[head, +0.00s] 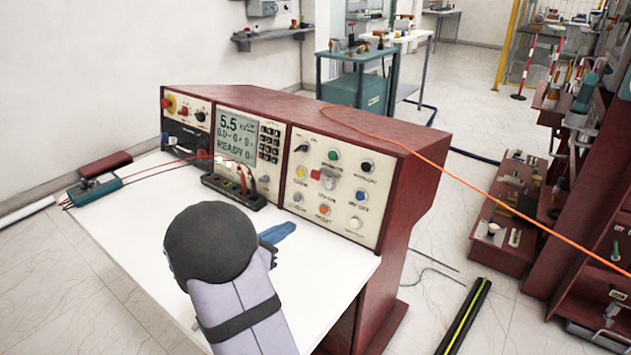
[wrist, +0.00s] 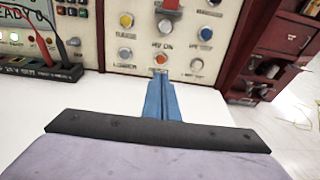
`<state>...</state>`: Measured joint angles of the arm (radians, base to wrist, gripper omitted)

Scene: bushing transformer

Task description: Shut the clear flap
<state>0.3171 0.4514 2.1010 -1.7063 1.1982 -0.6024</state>
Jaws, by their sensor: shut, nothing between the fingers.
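My gripper (head: 288,228) has blue fingers that are shut with nothing between them. They also show in the wrist view (wrist: 161,76), pointing at the lower part of the cream control panel (wrist: 108,47), in front of the orange button (wrist: 161,60). In the head view the fingers are over the white table top, short of the panel (head: 331,190). A red square part (head: 325,178) sits in the middle of the panel. In the wrist view a red part (wrist: 172,4) shows at the top edge, cut off. I cannot make out a clear flap or how it stands.
The dark red console (head: 400,150) stands at the back of the white table top (head: 140,205). A black terminal block (head: 233,190) with red and black leads sits left of the fingers. A teal device (head: 95,190) lies at the left edge. An orange cable (head: 450,172) hangs over the console.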

